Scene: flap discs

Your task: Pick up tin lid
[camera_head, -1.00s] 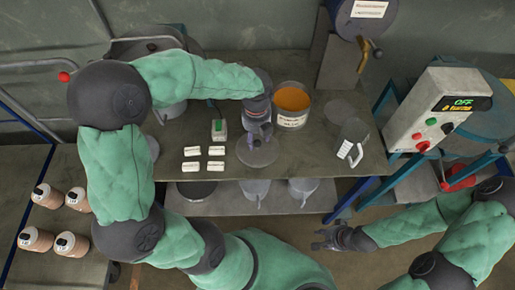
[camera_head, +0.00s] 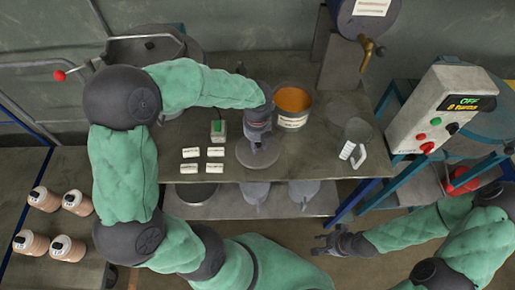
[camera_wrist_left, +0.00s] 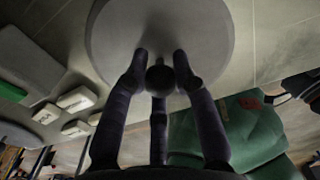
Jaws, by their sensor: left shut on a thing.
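The tin lid (camera_head: 258,155) is a flat grey disc with a small round knob, near the front edge of the worktable. It fills the top of the left wrist view (camera_wrist_left: 200,25). My left gripper (camera_head: 258,140) is above it, pointing down, its dark fingers closed around the knob (camera_wrist_left: 160,79). I cannot tell whether the lid rests on the table or is slightly above it. An open tin of orange paint (camera_head: 293,104) stands behind and to the right. My right gripper (camera_head: 322,243) is empty and looks open, in front of the table at the lower right.
Several white labelled blocks (camera_head: 190,153) and a green-topped box (camera_head: 218,130) are left of the lid. A grey jug (camera_head: 356,139) is to the right, near a control box (camera_head: 443,110). More pots stand on the lower shelf (camera_head: 228,205).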

